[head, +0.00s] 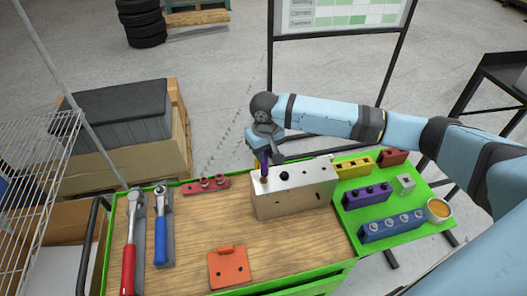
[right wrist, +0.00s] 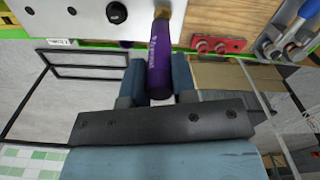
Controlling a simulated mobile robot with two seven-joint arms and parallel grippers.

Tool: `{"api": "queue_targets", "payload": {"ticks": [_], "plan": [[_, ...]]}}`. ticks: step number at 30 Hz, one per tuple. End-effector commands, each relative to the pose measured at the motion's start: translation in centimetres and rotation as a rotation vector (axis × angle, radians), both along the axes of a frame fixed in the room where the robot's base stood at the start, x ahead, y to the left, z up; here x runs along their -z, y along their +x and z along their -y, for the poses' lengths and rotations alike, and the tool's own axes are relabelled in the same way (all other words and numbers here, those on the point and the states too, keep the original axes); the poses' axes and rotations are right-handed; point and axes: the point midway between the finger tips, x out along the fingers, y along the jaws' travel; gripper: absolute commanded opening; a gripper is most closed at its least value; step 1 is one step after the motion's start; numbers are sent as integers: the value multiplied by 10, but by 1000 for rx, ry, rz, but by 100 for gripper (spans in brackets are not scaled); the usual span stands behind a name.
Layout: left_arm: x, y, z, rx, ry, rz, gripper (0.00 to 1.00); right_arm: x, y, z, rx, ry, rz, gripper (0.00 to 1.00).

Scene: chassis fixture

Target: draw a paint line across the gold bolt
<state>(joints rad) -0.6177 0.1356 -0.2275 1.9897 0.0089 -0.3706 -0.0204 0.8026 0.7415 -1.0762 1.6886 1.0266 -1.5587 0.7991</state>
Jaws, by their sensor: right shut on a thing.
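My right gripper (head: 265,150) is shut on a purple paint marker (right wrist: 159,62), with a finger on either side of it. The marker also shows in the head view (head: 265,161) and points down at the left end of the silver chassis block (head: 300,196). A small gold piece (right wrist: 162,14), which looks like the gold bolt, shows right at the marker's far end in the right wrist view. I cannot tell whether tip and bolt touch. A black bolt (head: 284,176) sits beside it on the block's top. My left gripper is not in view.
The block stands on a wooden, green-edged bench (head: 190,240). A red ratchet (head: 130,245), a blue ratchet (head: 160,235), a red bolt holder (head: 206,185) and an orange plate (head: 228,268) lie around it. A green mat (head: 352,222) at right bears coloured holders and a cup (head: 438,210).

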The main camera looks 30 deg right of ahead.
Motion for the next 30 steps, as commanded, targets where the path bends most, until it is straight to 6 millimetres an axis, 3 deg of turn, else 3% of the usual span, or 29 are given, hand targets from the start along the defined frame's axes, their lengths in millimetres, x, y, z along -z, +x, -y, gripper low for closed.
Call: {"api": "queue_targets", "payload": {"ticks": [8,30], "plan": [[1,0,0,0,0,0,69,0,-1,1,1,-4,-4,2],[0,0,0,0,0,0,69,-57,0,0,1,-2,-1,2]]}}
